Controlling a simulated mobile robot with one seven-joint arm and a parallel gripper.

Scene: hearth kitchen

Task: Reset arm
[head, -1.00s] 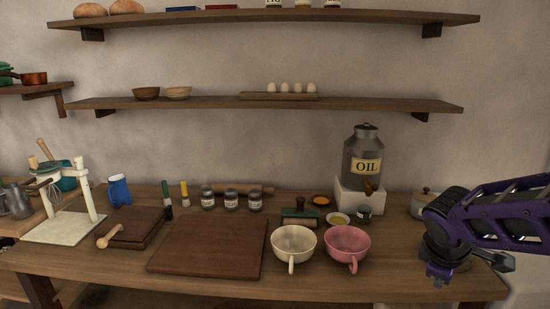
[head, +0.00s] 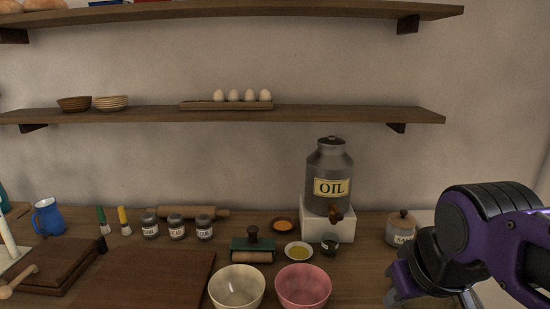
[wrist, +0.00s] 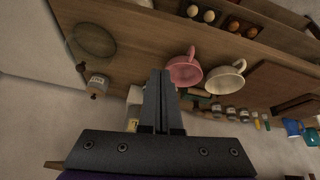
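My gripper shows in the wrist view (wrist: 160,78) with its two dark fingers side by side, shut and with nothing seen between them. In the head view my purple and black arm is at the lower right, over the right end of the wooden table (head: 365,262); the fingers are mostly hidden or cut off there. The gripper appears apart from the objects on the table. A lidded, labelled jar (head: 400,228) stands just behind the arm in the head view and at the left in the wrist view (wrist: 97,82).
A pink cup (head: 303,287) and a cream cup (head: 237,287) stand at the table's front. The oil dispenser (head: 330,178) stands on a white block (head: 315,222) behind them. A cutting board (head: 145,283) lies left. A shelf (head: 330,113) with several eggs runs above.

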